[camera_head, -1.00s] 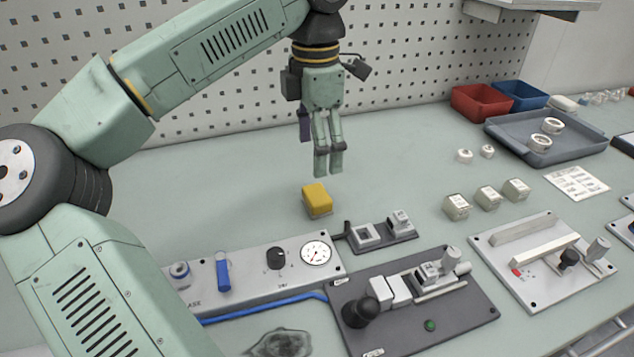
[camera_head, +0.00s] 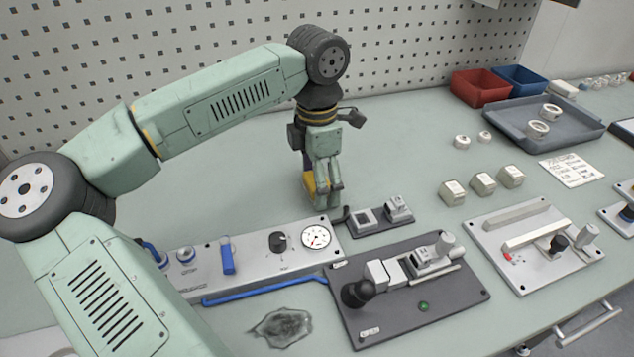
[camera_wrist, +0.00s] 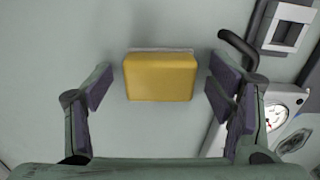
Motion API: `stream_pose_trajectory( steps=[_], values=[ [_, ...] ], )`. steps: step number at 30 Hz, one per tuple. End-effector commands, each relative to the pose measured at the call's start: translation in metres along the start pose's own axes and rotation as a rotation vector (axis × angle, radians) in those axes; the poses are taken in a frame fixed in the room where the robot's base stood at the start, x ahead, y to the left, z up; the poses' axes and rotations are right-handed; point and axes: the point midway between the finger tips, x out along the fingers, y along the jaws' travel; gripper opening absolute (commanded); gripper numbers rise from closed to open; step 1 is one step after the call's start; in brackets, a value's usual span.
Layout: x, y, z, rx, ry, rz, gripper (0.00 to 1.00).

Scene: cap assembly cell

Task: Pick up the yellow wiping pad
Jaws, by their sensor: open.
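The yellow wiping pad (camera_head: 309,184) is a small yellow block on the pale green bench top, partly hidden behind my gripper in the head view. In the wrist view the pad (camera_wrist: 160,77) lies between my two fingers, with a gap on each side. A thin pale edge shows along its far side. My gripper (camera_head: 327,200) points down at the pad and is open. In the wrist view my gripper (camera_wrist: 160,88) has its fingers apart, and neither visibly touches the pad.
A grey panel with a gauge (camera_head: 316,237) stands just in front of the pad. A dark fixture (camera_head: 379,222) with a black curved handle is close on the right. A dark smudge (camera_head: 283,327) marks the bench in front. The bench behind and left of the pad is clear.

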Motion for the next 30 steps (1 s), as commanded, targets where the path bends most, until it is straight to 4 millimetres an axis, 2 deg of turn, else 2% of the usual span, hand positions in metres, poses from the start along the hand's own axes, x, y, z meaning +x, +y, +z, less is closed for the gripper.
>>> stream_pose_trajectory(
  steps=[2,24,30],
  values=[
    [0.0000,0.0001,0.0000,0.000,0.000,0.000,0.74],
    [-0.0004,0.0001,0.0000,0.000,0.000,0.000,0.25],
    [-0.0006,0.0001,0.0000,0.000,0.000,0.000,0.23]
  ],
)
